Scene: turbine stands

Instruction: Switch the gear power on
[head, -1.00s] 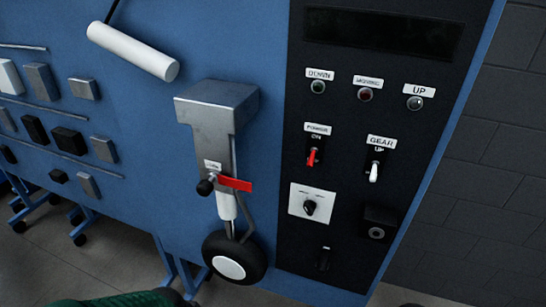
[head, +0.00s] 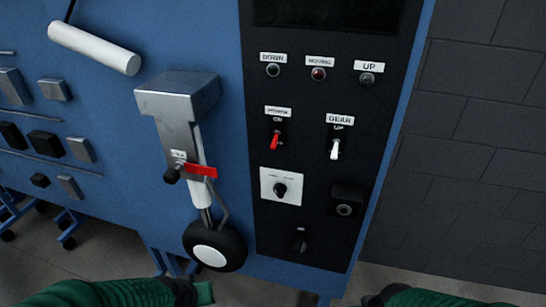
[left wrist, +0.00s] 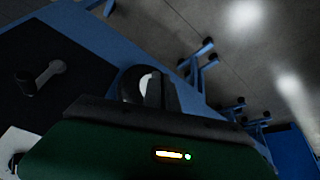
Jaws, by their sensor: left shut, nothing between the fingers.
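The red power switch (head: 274,141) sits on the black control panel (head: 330,265) under a label ending in ON. Its lever points down. To its right is the white gear switch (head: 336,149), under a GEAR UP label, also pointing down. My left gripper (head: 203,293) shows at the bottom edge of the head view, shut and empty, below the wheel and well below the switches. My right arm's end (head: 400,296) only just enters at the bottom right; its fingers are cut off. The left wrist view shows my green gripper body, with the switches out of sight.
A landing gear leg with a wheel (head: 214,246) and a red tag (head: 201,170) is mounted left of the panel. A selector knob (head: 281,190) and a black lever (head: 300,241) sit lower on the panel; the lever also shows in the left wrist view (left wrist: 40,76).

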